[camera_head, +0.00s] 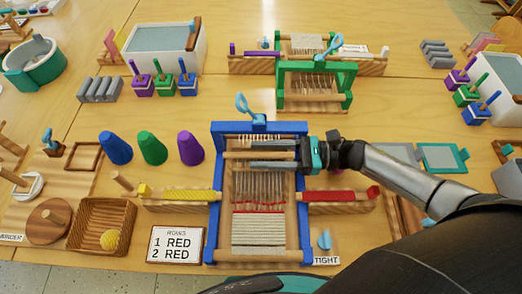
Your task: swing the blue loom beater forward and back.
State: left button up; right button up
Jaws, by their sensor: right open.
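The blue loom beater (234,128) is a blue frame standing over the wooden loom, with its crossbar across the far end and a light blue handle (243,104) on top. The loom (257,228) holds white warp threads, a red row and woven grey cloth at the near end. My right gripper (252,156) reaches in from the right, over the loom on the near side of the crossbar. My left gripper is out of view.
A yellow shuttle (180,195) and a red shuttle (340,195) lie left and right of the loom. A card reading red rows (175,244) lies at the left front. Blue, green and purple cones (152,148) stand to the left. A second, green loom (316,68) stands behind.

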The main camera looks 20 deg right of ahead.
jog(key=shift+w+a, duration=0.1)
jog(key=shift+a, duration=0.3)
jog(key=shift+c, duration=0.4)
grip_shut()
jog(key=shift+d, duration=0.15)
dwell(0.6)
